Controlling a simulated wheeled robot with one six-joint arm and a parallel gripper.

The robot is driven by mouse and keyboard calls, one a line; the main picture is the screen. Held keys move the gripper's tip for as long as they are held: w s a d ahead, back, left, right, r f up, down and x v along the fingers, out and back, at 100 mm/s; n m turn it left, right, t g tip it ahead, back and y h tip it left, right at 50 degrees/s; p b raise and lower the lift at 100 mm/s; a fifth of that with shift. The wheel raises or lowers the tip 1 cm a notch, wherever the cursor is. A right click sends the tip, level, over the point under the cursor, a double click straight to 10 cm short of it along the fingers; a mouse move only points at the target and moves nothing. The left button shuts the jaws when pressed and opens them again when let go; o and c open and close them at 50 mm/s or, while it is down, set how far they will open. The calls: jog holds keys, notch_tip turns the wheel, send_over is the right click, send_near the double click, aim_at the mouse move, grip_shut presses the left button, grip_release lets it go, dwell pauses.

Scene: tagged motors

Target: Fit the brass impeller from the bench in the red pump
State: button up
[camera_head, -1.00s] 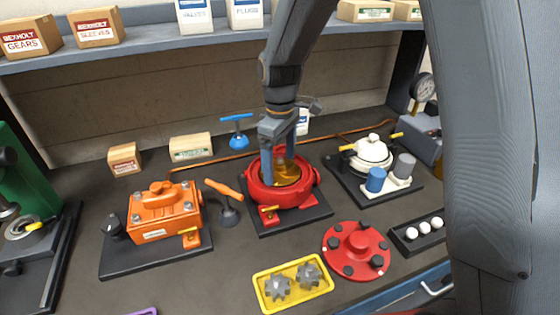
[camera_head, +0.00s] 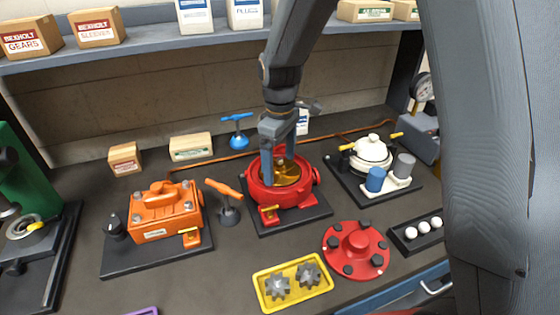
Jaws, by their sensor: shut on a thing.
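The red pump (camera_head: 254,193) stands open on a black base plate in the middle of the bench. The brass impeller (camera_head: 286,176) is at the mouth of its round housing, with much of its top showing. My gripper (camera_head: 279,165) points down over the pump and is shut on the impeller. One finger shows in front at the left and hides part of the brass. Whether the impeller is fully seated inside cannot be told. The round red cover (camera_head: 338,240) with dark knobs lies on the bench to the front right.
An orange pump (camera_head: 165,212) and an orange-handled tool (camera_head: 229,205) stand to the left. A white-lidded pump (camera_head: 371,153) is at the right. In front are a yellow tray (camera_head: 265,299) with grey gears and a black tray (camera_head: 402,244) with white balls.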

dwell(0.3)
jog(key=o, duration=1.4)
jog(key=shift+r, duration=0.1)
jog(key=shift+r+p, duration=2.35)
jog(key=shift+r, duration=0.65)
jog(key=shift+w+r, duration=0.1)
jog(key=shift+r, duration=0.25)
jog(key=shift+r+b, duration=1.45)
jog(key=shift+r, duration=2.05)
